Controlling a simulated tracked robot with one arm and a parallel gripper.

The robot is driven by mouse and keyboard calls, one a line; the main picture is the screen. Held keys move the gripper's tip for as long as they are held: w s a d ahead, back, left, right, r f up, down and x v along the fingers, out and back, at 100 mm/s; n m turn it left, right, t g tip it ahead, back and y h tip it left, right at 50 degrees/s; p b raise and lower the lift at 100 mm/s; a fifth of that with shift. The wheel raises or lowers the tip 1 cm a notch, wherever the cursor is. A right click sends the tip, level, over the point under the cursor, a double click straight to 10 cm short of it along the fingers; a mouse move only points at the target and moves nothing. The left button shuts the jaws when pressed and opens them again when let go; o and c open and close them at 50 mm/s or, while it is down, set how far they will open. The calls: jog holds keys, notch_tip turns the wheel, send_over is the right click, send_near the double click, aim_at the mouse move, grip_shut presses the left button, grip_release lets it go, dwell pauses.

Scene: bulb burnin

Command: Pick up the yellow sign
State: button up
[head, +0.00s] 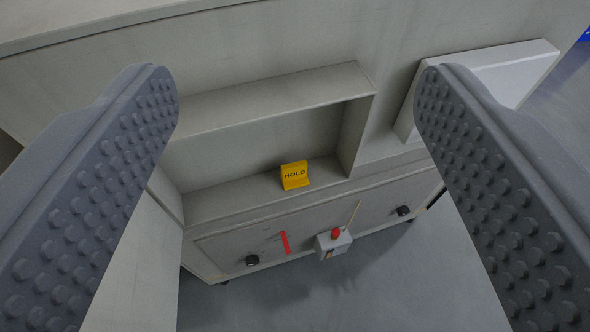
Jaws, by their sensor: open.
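The yellow sign (294,176) is small, with the dark word HOLD on its front. It stands on the floor of a recessed shelf (235,197) in a grey cabinet, near the middle of the view and left of the recess's right wall. My gripper (297,95) is open. Its two grey studded fingers stand wide apart at the left and right of the picture. The sign shows between them, farther off, and neither finger touches it. Nothing is held.
Below the shelf, a front panel carries black knobs (252,260), a red strip (285,243) and a small grey box with a red button (335,233). A pale block (500,75) juts out at right. The recess's upper ledge (270,92) overhangs the sign. Grey floor lies below.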

jog(key=w+d+f+g+p, duration=0.1)
jog(key=w+d+f+p, duration=0.35)
jog(key=w+f, duration=0.35)
jog(key=n+g+y+p, duration=0.1)
jog(key=n+y+p, duration=0.25)
jog(key=p, duration=0.75)
send_over(295, 171)
jog(key=s+d, duration=0.3)
jog(key=s, duration=0.9)
notch_tip(295, 171, down, 26)
jog(key=f, duration=0.1)
jog(key=shift+g, duration=0.3)
jog(key=x, duration=0.8)
jog(key=shift+w+a+r+b, duration=0.15)
jog(key=shift+w+a+b, duration=0.15)
jog(key=shift+w, duration=0.1)
jog(key=shift+d+b+x, duration=0.2)
jog(key=shift+b+x, duration=0.1)
jog(key=shift+x, duration=1)
jog(key=shift+d+b+x, duration=0.15)
jog(key=shift+b+x, duration=0.1)
jog(key=shift+x, duration=1.1)
jog(key=c, duration=1.1)
